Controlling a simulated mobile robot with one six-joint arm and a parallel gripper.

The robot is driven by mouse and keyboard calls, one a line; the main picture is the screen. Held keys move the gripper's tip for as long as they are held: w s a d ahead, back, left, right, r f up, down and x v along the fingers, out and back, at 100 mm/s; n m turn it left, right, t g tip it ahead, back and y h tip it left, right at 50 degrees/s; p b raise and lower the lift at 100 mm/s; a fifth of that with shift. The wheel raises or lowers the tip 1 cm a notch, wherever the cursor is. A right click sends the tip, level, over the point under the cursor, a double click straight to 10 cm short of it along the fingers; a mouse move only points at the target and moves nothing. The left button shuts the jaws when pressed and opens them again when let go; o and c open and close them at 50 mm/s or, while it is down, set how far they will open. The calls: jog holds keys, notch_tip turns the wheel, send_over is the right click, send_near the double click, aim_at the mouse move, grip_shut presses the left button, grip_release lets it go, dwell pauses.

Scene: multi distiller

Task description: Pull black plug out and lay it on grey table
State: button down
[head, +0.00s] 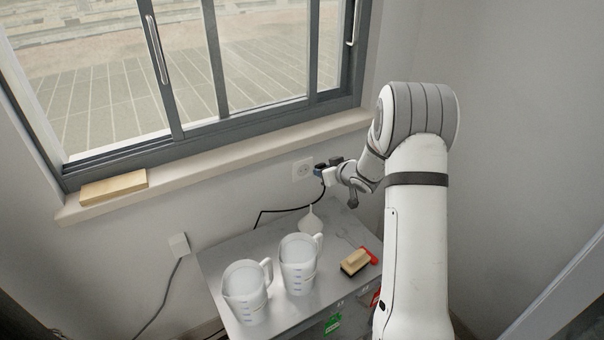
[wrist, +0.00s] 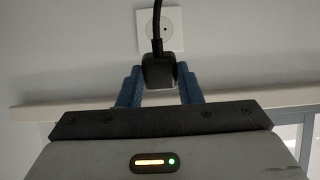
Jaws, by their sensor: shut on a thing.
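The black plug (wrist: 158,72) sits between the two blue fingers of my gripper (wrist: 159,84) in the wrist view, with its black cable running up across the wall socket. The white wall socket (head: 302,169) is bare in the head view, and my gripper (head: 321,170) is to its right with the plug in front of the wall. The socket also shows in the wrist view (wrist: 174,22), with its round face uncovered beside the cable. The black cable (head: 275,211) hangs down to the grey table (head: 222,254). The grey table stands below the socket, against the wall.
Two white jugs (head: 245,289) (head: 299,263), a white funnel (head: 311,222), a brush (head: 355,262) and a red-handled tool (head: 371,255) stand or lie on the table. A wooden block (head: 113,187) lies on the windowsill. Another plug (head: 179,244) is on the wall at left.

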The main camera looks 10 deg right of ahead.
jog(key=p, duration=0.2)
jog(key=shift+w+r+g+p, duration=0.1)
jog(key=shift+r+g+p, duration=0.2)
jog(key=shift+r+p, duration=0.05)
jog(key=shift+p, duration=0.4)
jog(key=g+p, duration=0.1)
jog(key=p, duration=0.3)
jog(key=h+p, duration=0.1)
jog(key=p, duration=0.3)
jog(key=shift+w+a+r+g, duration=0.15)
jog(key=shift+r+g, duration=0.1)
jog(key=shift+g, duration=0.15)
jog(key=shift+f+p, duration=0.2)
jog(key=shift+p, duration=0.35)
jog(key=shift+r+p, duration=0.15)
jog(key=shift+p, duration=0.2)
jog(key=shift+w+r+g+p, duration=0.15)
jog(key=shift+g+p, duration=0.15)
jog(key=shift+p, duration=1.05)
jog(key=g+h+p, duration=0.1)
jog(key=p, duration=0.7)
jog(key=shift+w+r, duration=0.1)
jog(key=shift+r, duration=0.05)
